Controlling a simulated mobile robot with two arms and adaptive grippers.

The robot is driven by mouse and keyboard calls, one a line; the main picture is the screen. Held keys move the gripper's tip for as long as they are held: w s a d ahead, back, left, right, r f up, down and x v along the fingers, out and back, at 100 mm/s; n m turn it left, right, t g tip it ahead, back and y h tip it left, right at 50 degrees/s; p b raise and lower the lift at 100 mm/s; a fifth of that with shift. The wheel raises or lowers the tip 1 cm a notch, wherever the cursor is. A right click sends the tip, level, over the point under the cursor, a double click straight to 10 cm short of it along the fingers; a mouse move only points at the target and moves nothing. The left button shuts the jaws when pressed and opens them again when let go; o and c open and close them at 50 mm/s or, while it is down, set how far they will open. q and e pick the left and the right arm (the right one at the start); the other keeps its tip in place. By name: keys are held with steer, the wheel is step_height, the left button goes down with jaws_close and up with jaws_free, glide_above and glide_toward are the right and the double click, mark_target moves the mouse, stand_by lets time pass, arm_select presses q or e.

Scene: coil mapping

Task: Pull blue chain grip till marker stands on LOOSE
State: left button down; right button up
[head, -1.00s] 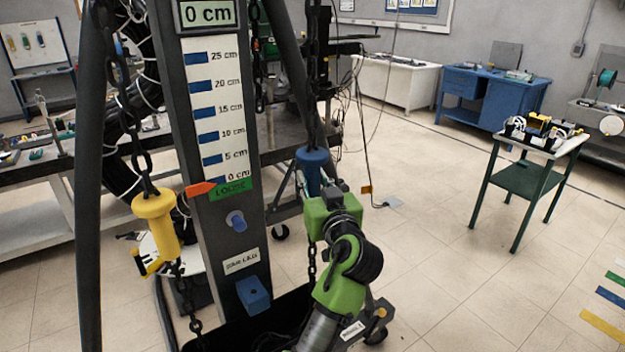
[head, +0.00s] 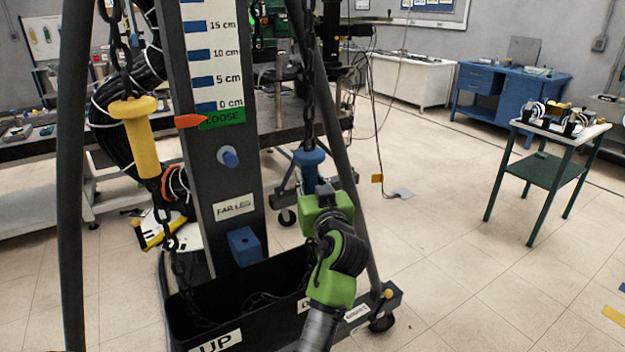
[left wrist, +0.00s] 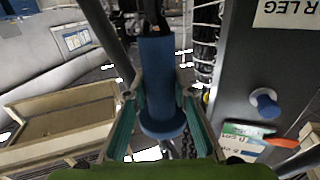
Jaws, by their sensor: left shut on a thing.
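The blue chain grip (head: 309,168) hangs on a dark chain right of the grey post. My left gripper (head: 318,192) is shut on it; in the left wrist view the teal finger pads (left wrist: 158,122) press both sides of the blue grip (left wrist: 158,80). The orange marker (head: 189,121) points at the green LOOSE band (head: 222,118), just below the 0 cm mark; marker (left wrist: 281,142) and band also show in the left wrist view. The yellow chain grip (head: 138,135) hangs left of the post, untouched. My right gripper is out of view.
A black bin (head: 225,318) with chain stands at the post's foot, between dark frame legs (head: 72,200). A blue knob (head: 229,157) and blue block (head: 245,246) stick out of the post.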

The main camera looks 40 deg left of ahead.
arm_select(q)
steer(key=shift+f, duration=0.9)
steer(key=shift+f+b, duration=0.25)
steer(key=shift+b, duration=0.25)
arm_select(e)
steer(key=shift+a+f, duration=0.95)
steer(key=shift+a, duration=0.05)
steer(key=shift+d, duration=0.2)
